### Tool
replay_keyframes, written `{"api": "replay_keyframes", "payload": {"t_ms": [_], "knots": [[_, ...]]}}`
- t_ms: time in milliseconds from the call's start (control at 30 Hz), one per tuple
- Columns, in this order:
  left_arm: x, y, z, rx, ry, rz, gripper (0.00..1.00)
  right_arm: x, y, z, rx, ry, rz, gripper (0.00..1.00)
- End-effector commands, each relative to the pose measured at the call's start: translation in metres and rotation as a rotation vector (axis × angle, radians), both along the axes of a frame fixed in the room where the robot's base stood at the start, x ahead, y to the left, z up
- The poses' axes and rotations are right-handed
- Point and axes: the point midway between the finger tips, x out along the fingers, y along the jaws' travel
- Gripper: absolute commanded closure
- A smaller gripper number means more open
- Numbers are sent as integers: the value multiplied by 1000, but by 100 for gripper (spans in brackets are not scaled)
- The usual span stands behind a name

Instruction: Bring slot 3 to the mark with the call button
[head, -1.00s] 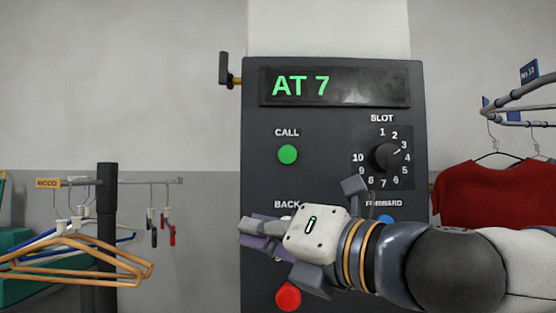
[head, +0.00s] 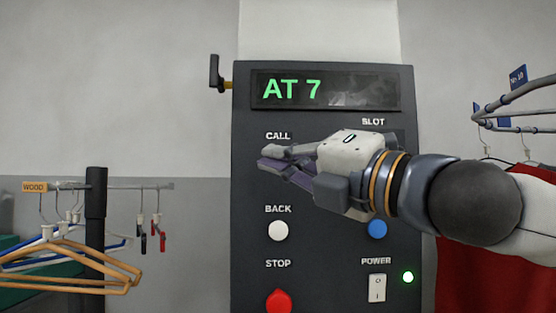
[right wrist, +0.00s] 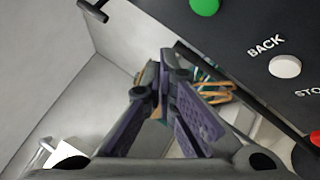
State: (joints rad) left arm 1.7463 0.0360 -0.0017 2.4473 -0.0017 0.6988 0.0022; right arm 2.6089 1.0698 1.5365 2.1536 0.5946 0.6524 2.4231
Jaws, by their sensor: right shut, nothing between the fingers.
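The dark control panel (head: 335,235) stands in front of me, and its display (head: 325,89) reads "AT 7" in green. The CALL label (head: 278,136) shows, but the green call button below it is hidden by my right gripper in the head view. Part of that green call button (right wrist: 204,5) shows at the top of the right wrist view. My right gripper (head: 268,157) is shut and empty, with its fingertips pointing left in front of the call button area. Contact cannot be told. The slot dial is hidden behind the gripper; only the SLOT label (head: 373,122) shows.
Wooden hangers (head: 75,265) hang left. A rail (head: 515,100) with a red garment (head: 475,270) stands right.

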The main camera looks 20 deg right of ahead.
Motion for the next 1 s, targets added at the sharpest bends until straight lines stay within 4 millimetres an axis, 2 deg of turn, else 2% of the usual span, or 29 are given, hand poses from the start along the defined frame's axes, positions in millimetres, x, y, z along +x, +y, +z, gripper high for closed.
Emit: {"api": "replay_keyframes", "payload": {"t_ms": [200,400,1000], "knots": [[-2,0,-2,0,5,0,38,32,-9,-2,0,3,0,100],[-3,0,-4,1,10,0,38,51,-14,-2,-1,4,0,100],[-3,0,-4,0,11,-1,38,57,-16,-1,-2,1,1,100]]}}
